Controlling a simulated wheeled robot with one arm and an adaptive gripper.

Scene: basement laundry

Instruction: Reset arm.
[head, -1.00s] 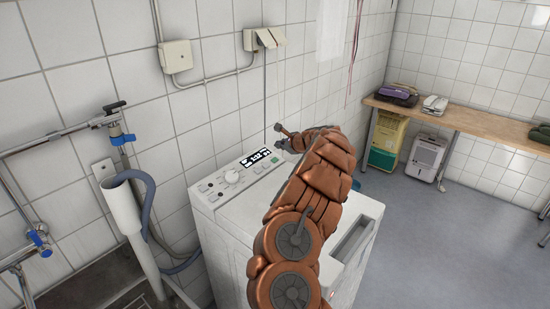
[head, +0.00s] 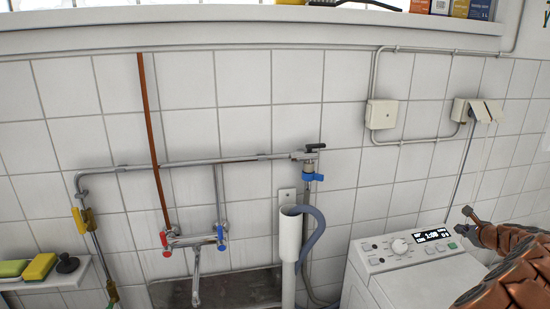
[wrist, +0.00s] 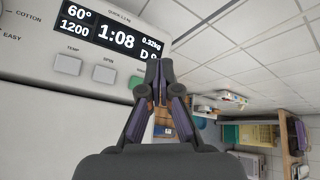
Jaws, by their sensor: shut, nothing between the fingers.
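My gripper (head: 467,220) is at the right of the head view, above the back of the washing machine's top, beside the control panel. In the wrist view my gripper (wrist: 159,72) is shut with its fingertips together and nothing between them. The washing machine (head: 385,290) is white, with a knob, several buttons and a lit display (head: 433,235). In the wrist view the display (wrist: 115,33) reads 60°, 1200 and 1:08, close to the fingers. I cannot tell whether the fingers touch the panel.
A mixer tap (head: 195,240) hangs over a sink (head: 230,290). A shelf (head: 250,28) runs above. Sponges (head: 40,267) lie at far left. Wall sockets (head: 478,109) are above the gripper.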

